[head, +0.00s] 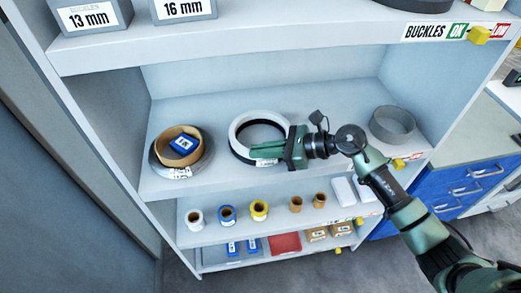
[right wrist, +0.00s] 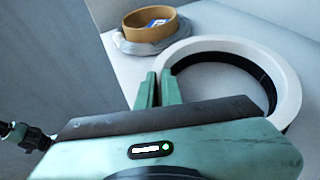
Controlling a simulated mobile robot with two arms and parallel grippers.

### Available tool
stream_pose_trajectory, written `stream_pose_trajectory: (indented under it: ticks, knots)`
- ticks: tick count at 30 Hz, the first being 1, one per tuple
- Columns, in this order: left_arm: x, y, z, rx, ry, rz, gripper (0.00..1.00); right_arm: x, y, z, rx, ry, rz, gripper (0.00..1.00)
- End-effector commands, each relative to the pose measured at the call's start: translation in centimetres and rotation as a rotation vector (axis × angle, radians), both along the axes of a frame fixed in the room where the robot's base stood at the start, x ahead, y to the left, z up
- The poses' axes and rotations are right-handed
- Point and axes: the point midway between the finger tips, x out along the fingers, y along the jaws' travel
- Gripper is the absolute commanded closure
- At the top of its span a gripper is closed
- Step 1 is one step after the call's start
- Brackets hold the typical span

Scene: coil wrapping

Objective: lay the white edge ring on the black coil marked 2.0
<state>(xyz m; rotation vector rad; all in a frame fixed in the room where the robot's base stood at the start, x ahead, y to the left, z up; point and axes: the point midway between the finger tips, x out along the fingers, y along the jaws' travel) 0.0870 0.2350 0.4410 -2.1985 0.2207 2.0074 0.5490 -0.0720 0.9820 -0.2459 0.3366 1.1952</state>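The white edge ring (head: 236,129) lies flat on the middle shelf board, over a black round band that shows inside it. This band, which looks like the black coil (right wrist: 262,80), shows along the ring's inner side in the right wrist view. No 2.0 mark is readable. My right gripper (head: 255,153) reaches in from the right across the ring's near side. In the right wrist view its fingers (right wrist: 160,88) are close together at the ring's left rim (right wrist: 168,56) and hide part of it. Whether they pinch the rim is unclear. My left gripper is not in view.
A grey coil (head: 160,158) with a brown roll (head: 190,133) and a blue box on it stands to the left. A grey band (head: 393,125) stands at the right. The upper shelf (head: 250,50) overhangs. The board between the ring and grey band is partly free.

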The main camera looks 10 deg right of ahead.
Motion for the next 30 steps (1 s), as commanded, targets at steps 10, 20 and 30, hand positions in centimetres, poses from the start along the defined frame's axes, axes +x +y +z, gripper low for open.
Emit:
stream_pose_trajectory:
  ticks: [10, 20, 30]
  knots:
    - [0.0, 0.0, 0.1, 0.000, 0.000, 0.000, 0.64, 0.0, 0.0, 0.1, 0.000, 0.000, 0.000, 0.75]
    - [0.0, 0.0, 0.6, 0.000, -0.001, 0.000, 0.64, -0.6, -2.0, 1.5, -0.005, -0.002, -0.003, 0.75]
    - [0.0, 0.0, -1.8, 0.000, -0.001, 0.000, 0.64, -3.1, -8.3, 4.4, -0.005, 0.001, -0.001, 0.75]
